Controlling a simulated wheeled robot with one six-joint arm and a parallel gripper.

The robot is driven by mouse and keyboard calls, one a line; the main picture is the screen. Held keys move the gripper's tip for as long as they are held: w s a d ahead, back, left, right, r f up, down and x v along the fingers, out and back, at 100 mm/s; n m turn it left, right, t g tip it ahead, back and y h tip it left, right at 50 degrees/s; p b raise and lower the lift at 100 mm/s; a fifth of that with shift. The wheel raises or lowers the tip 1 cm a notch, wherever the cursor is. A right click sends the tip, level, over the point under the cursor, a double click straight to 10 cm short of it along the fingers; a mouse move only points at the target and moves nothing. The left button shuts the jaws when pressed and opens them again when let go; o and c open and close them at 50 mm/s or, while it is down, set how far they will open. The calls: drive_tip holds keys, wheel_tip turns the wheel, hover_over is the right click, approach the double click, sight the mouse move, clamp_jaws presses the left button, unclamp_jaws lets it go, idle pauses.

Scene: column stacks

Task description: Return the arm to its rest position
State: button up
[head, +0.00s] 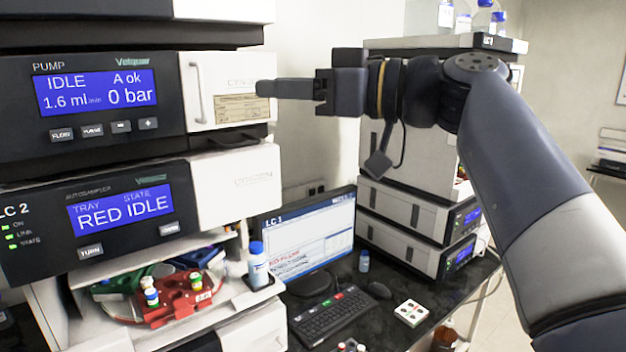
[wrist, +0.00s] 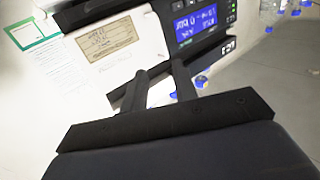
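My arm (head: 545,200) comes in from the right and bends at a high elbow. My gripper (head: 262,88) points left, level, in front of the white pump door with its tan label (head: 243,108). In the wrist view my gripper (wrist: 159,70) has its two fingers apart with nothing between them, so it is open and empty. The tan label (wrist: 108,38) shows beyond the fingers there. I cannot tell how far the fingertips are from the door.
The pump (head: 90,132) and autosampler (head: 60,235) stack stands at left, its tray holding a red vial rack (head: 178,300). A monitor (head: 305,235), keyboard (head: 330,315) and second stack (head: 405,210) with bottles on top are below and behind my arm.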

drive_tip(key=b+v, duration=0.2)
drive_tip(key=v, duration=0.7)
drive_tip(key=shift+w+d+n+g+b, duration=0.25)
drive_tip(key=shift+w+n+g+b, duration=0.05)
